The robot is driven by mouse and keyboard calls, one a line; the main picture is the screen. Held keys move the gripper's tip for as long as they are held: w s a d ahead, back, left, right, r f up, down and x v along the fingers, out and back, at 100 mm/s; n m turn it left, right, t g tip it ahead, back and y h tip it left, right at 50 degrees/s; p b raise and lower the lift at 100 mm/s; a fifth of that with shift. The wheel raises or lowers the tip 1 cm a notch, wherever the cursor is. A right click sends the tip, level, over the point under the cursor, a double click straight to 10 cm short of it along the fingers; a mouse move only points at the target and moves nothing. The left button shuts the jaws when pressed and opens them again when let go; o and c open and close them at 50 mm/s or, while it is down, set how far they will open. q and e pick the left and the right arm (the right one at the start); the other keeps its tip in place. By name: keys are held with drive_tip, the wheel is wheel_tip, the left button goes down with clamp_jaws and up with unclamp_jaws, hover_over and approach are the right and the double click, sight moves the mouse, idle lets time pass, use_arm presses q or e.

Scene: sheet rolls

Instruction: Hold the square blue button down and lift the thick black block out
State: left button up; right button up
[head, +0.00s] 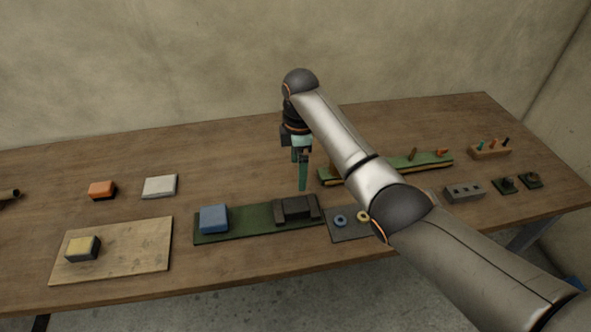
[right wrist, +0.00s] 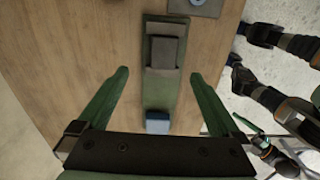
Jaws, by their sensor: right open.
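The square blue button (head: 214,218) stands at the left end of a dark green board (head: 251,222); it also shows low in the right wrist view (right wrist: 157,121). The thick black block (head: 295,208) sits between dark end pieces at the board's right end and shows in the right wrist view (right wrist: 163,51). My right gripper (head: 302,188) is open and empty, pointing down, above and behind the board and apart from both. In the right wrist view its green fingers (right wrist: 160,73) stand wide on either side of the board. What seems my left gripper is small at lower right there, its jaws unclear.
A grey plate with rings (head: 341,221) adjoins the green board at right. My right arm hides part of the table.

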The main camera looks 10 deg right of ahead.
sight(296, 205)
drive_tip(key=f, duration=0.8)
drive_tip(key=a+f, duration=0.1)
drive_tip(key=f, duration=0.3)
drive_tip(key=shift+s+f, duration=0.15)
drive_tip(key=shift+s, duration=0.15)
drive_tip(key=shift+d, duration=0.1)
drive_tip(key=c, duration=1.5)
use_arm(q)
clamp_jaws()
use_arm(e)
drive_tip(key=shift+c, duration=0.2)
idle(0.4)
